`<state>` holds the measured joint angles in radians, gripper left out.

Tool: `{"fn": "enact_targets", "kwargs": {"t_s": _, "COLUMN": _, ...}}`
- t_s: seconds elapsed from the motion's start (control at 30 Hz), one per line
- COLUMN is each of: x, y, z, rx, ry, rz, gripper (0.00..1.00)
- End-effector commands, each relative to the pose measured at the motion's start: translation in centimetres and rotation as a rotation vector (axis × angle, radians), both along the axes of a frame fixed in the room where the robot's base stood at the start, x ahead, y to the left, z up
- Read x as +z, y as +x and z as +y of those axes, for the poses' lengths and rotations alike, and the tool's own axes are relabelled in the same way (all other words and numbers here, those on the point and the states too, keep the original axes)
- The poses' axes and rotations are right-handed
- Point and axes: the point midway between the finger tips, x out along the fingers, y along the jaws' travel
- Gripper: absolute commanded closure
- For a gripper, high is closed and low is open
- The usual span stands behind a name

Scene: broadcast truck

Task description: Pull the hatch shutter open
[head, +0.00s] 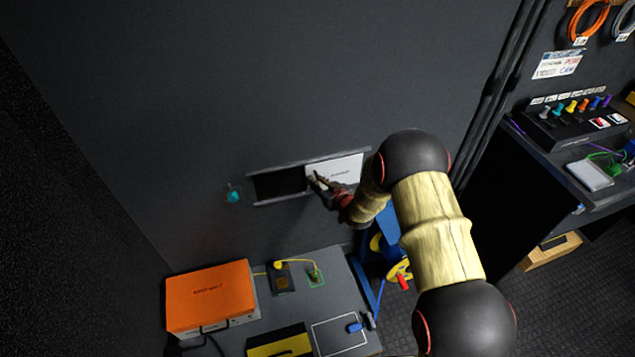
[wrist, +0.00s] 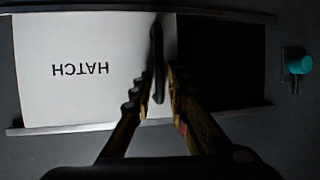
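The hatch shutter (head: 343,168) is a white sliding panel between two rails on the dark wall. It covers the right part of the frame in the head view, with a dark opening (head: 280,184) to its left. In the wrist view the shutter (wrist: 75,95) shows HATCH upside down, and the opening (wrist: 222,65) is on the right. A thin dark upright handle (wrist: 158,65) stands near the panel's edge. My gripper (head: 316,182) is at this edge. In the wrist view its fingers (wrist: 160,82) straddle the handle, with a narrow gap on the right; contact on the left is unclear.
A teal knob (head: 234,194) sits on the wall left of the hatch. Below is a grey table (head: 335,280) with an orange-topped box (head: 209,294) and small items. A blue stand with a yellow reel (head: 377,243) is close under my arm. A control desk stands at right.

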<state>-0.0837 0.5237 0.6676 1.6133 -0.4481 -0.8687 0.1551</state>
Motion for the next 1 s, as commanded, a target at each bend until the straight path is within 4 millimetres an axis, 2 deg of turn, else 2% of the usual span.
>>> {"fn": "enact_targets", "kwargs": {"t_s": 0.23, "x": 0.0, "y": -0.1, "z": 0.0, "rx": 0.0, "ry": 0.0, "rz": 0.001, "gripper": 0.84}}
{"fn": "enact_targets", "kwargs": {"t_s": 0.37, "x": 0.4, "y": -0.9, "z": -0.4, "rx": 0.0, "ry": 0.0, "rz": 0.001, "gripper": 0.84}}
{"fn": "enact_targets", "kwargs": {"t_s": 0.8, "x": 3.5, "y": -7.5, "z": -3.7, "rx": -0.001, "ry": 0.0, "rz": 0.0, "gripper": 0.84}}
{"fn": "enact_targets", "kwargs": {"t_s": 1.0, "x": 4.3, "y": -9.4, "z": -4.6, "rx": -0.002, "ry": 0.0, "rz": 0.0, "gripper": 0.84}}
